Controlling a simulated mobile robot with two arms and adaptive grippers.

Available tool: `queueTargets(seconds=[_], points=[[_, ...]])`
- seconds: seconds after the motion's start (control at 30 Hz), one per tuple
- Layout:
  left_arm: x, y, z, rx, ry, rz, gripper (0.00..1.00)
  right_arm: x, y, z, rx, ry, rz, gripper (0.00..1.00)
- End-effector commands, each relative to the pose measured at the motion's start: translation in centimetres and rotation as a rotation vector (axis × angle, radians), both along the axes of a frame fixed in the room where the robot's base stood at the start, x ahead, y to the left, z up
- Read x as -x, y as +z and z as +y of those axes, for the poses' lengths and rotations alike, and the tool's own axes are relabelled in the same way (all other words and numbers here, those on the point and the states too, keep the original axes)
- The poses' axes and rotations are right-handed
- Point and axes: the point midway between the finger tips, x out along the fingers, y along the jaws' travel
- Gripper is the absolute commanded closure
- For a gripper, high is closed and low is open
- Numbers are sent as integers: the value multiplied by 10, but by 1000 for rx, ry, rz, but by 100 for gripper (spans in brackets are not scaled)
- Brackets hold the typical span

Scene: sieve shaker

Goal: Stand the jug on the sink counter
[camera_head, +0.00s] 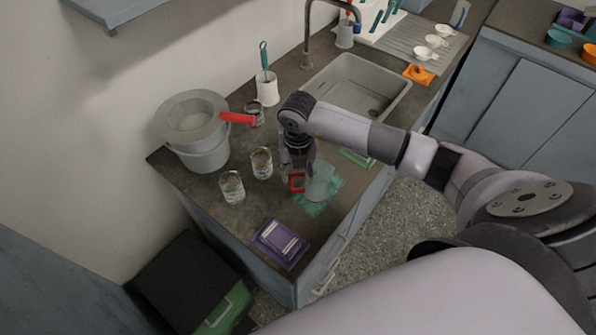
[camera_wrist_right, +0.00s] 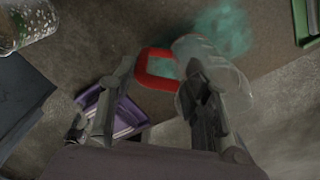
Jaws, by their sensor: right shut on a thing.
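The jug (camera_wrist_right: 212,62) is clear, with a red handle, and shows in the right wrist view. In the head view the jug (camera_head: 322,180) is at the front part of the sink counter (camera_head: 210,218), over a teal patch. My right gripper (camera_head: 297,172) comes down at the jug's red handle. In the wrist view the handle lies between the fingers of the gripper (camera_wrist_right: 158,95), and it is shut on the jug. I cannot tell whether the jug's base touches the counter. My left gripper is not in view.
Two patterned glasses (camera_head: 232,187) and (camera_head: 261,163) stand left of the jug. A grey bucket (camera_head: 203,155) stands by the wall. A purple box (camera_head: 280,244) lies at the near counter end. The sink (camera_head: 362,85) is farther back. A green item (camera_head: 356,158) lies near the front edge.

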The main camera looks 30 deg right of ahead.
Motion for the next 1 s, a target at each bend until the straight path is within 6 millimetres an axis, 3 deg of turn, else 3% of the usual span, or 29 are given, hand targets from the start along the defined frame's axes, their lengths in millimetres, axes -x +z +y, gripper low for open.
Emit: queueTargets(seconds=[0.13,0.17,0.4,0.77,0.87,1.0], points=[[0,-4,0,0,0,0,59,0,-4,0,0,0,-1,99],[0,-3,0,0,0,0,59,0,-3,0,0,0,-1,55],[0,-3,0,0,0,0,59,0,-2,0,0,0,0,39],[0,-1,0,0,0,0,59,0,-1,0,0,0,0,36],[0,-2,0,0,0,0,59,-1,5,0,0,0,-3,36],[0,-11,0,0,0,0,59,-2,28,-1,1,1,-7,36]])
